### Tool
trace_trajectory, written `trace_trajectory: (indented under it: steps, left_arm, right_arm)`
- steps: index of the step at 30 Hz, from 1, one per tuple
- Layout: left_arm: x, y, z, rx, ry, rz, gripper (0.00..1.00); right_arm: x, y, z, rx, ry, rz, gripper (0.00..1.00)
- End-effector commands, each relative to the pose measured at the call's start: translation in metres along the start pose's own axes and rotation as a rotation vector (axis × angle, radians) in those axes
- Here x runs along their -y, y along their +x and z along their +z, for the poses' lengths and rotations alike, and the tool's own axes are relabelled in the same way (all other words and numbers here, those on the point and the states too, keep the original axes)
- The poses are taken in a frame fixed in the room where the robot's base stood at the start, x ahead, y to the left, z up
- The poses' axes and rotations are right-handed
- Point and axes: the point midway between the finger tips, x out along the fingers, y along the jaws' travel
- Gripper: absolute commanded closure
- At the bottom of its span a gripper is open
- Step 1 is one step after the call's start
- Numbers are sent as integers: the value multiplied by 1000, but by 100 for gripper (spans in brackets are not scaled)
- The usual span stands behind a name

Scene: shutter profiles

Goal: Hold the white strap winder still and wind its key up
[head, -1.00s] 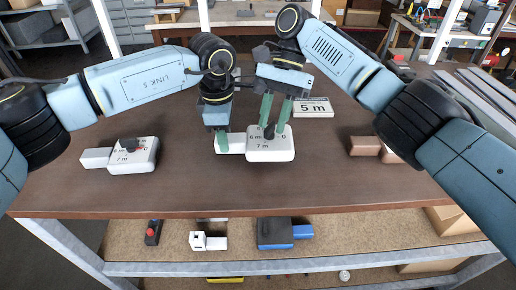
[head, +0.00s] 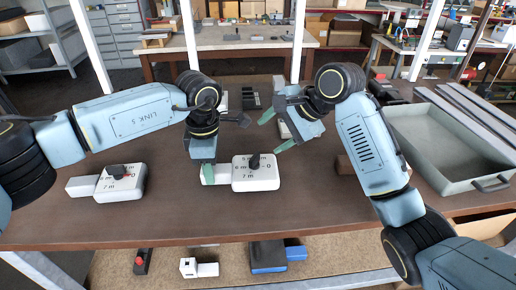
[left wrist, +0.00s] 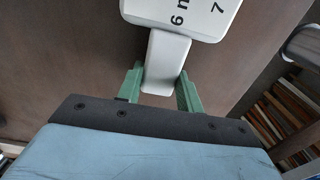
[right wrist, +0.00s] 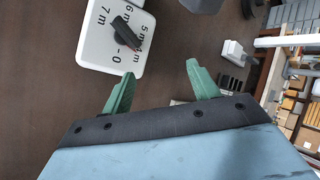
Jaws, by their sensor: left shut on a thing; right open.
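The white strap winder (head: 268,178) lies on the brown table, its narrow handle pointing left. Its black key (head: 254,160) stands on top beside printed marks such as 6 m and 7 m; the key also shows in the right wrist view (right wrist: 124,33). My left gripper (head: 208,175) is shut on the winder's handle, which shows between the green fingers in the left wrist view (left wrist: 164,75). My right gripper (head: 270,132) is open and empty, behind and to the right of the key, clear of it. Exactly where the key points is hard to tell.
A second white winder (head: 130,187) with a black and red key lies at the left.

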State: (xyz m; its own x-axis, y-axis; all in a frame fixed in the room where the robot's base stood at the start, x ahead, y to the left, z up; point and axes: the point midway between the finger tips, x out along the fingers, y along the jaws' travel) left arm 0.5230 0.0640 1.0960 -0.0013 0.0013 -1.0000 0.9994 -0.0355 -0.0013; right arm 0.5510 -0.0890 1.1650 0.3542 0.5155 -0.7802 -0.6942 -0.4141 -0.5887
Motion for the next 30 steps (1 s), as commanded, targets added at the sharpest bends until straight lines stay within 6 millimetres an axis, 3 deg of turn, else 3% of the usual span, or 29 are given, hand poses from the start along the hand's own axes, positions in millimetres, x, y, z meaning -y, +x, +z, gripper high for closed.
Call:
trace_trajectory:
  steps: [3,6,12,17,23,30]
  left_arm:
    - [0,-1,1,2,1,2,91]
    - [0,-1,1,3,1,2,91]
    - [0,-1,1,3,1,2,91]
    - [0,-1,1,3,1,2,91]
    - [0,-2,1,3,1,2,91]
    - [0,-1,1,3,1,2,91]
  right_arm:
    - [-8,-16,25,135,283,-114,40]
    - [-19,-33,32,234,533,-185,40]
    - [-50,-62,30,372,940,-274,40]
    - [-67,-73,26,422,1113,-304,40]
    - [-66,-64,27,438,1161,-309,40]
    - [-44,-23,35,437,1157,-307,40]
